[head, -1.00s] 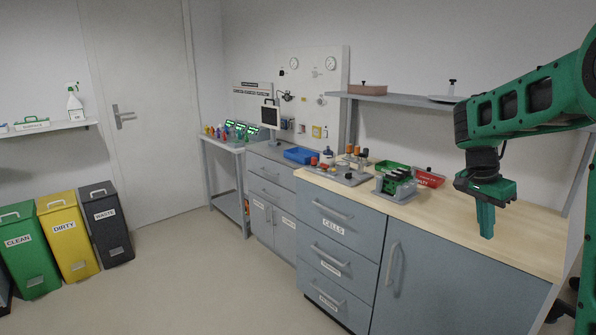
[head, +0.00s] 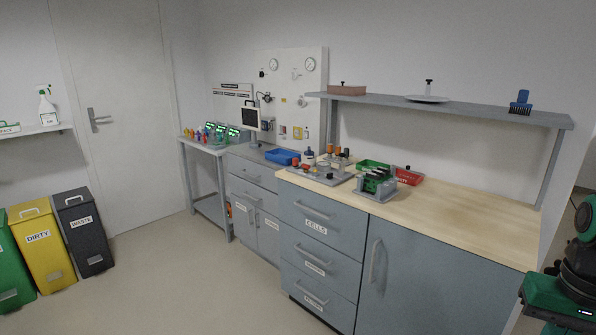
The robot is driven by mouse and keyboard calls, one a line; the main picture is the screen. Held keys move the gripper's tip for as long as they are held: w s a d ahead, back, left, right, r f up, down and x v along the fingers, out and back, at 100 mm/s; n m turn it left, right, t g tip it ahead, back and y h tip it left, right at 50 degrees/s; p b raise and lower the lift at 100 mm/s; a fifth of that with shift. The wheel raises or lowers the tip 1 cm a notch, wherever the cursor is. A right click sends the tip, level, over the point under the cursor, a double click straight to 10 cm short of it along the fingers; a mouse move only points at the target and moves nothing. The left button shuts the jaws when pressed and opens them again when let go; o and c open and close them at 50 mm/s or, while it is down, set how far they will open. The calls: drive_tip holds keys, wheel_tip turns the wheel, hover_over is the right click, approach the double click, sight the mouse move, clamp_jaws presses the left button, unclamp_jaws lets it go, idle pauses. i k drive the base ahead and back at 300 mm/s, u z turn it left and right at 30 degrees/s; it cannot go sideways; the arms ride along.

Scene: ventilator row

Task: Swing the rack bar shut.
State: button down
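A small grey rack (head: 375,190) holding several dark and green units stands on the wooden worktop, near its back left part. A bar on the rack is too small to make out, so I cannot tell how it is set. Part of my gripper (head: 552,299), a green block with a small light, shows at the lower right edge. Its fingertips are not clearly visible, so its opening cannot be read. It is well apart from the rack, to the right and nearer the camera.
A shelf (head: 460,110) hangs above. The worktop's right part (head: 470,219) is clear.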

sight(407, 169)
drive_tip(key=z, duration=0.4)
drive_tip(key=k, duration=0.4)
drive_tip(key=z, duration=0.35)
drive_tip(key=i, duration=1.05)
drive_tip(key=u, duration=0.35)
